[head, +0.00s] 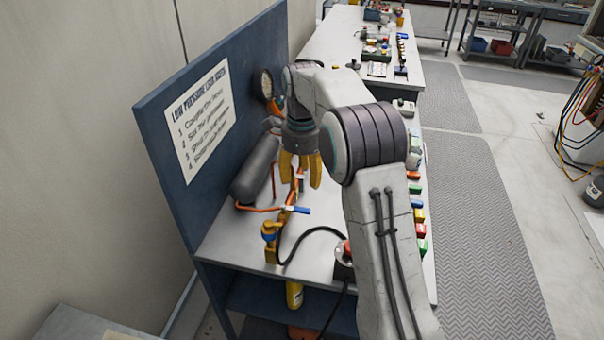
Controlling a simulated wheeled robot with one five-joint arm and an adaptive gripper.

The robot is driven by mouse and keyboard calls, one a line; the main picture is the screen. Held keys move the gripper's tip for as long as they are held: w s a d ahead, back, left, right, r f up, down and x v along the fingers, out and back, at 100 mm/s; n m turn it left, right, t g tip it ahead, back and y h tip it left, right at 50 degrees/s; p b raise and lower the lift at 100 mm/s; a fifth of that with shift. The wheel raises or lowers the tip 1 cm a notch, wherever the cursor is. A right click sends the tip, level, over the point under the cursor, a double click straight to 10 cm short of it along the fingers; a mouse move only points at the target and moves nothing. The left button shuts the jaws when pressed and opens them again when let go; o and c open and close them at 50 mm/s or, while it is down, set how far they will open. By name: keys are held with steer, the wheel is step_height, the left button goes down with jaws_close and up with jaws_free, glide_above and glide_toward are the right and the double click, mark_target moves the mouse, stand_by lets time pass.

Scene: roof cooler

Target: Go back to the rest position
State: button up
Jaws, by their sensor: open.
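My gripper (301,172) has yellow fingers and hangs from my arm, pointing down over the workbench (222,240). Its fingers are apart, with nothing visible held between them. Orange piping with a blue-handled valve (297,209) stands below and partly behind the fingers. In this view I cannot tell whether the fingers touch any of it. A dark grey cylinder (256,170) lies to the left of the gripper. My arm hides part of the bench's right side.
A blue back panel (160,125) with a printed sign (201,120) rises on the left. A round gauge (266,84) is near my wrist. A yellow and blue fitting (270,232) with a black hose stands at the front. Colored blocks (419,215) line the right edge. Open floor lies right.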

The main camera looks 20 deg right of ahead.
stand_by(0.5)
steer(key=s+f+n+g, duration=0.1)
steer(key=s+f+n, duration=0.65)
steer(key=n, duration=1.35)
steer(key=s+r+n+t, duration=0.1)
steer(key=s+r, duration=0.2)
steer(key=s, duration=0.5)
steer(key=s+a+r+n+t, duration=0.1)
steer(key=s+r+t, duration=0.1)
steer(key=s+r, duration=0.2)
steer(key=s+r+n+t, duration=0.1)
steer(key=s+r, duration=0.3)
steer(key=s, duration=0.7)
steer(key=shift+s+a+t, duration=0.15)
steer(key=shift+s+t, duration=0.15)
steer(key=shift+s, duration=0.05)
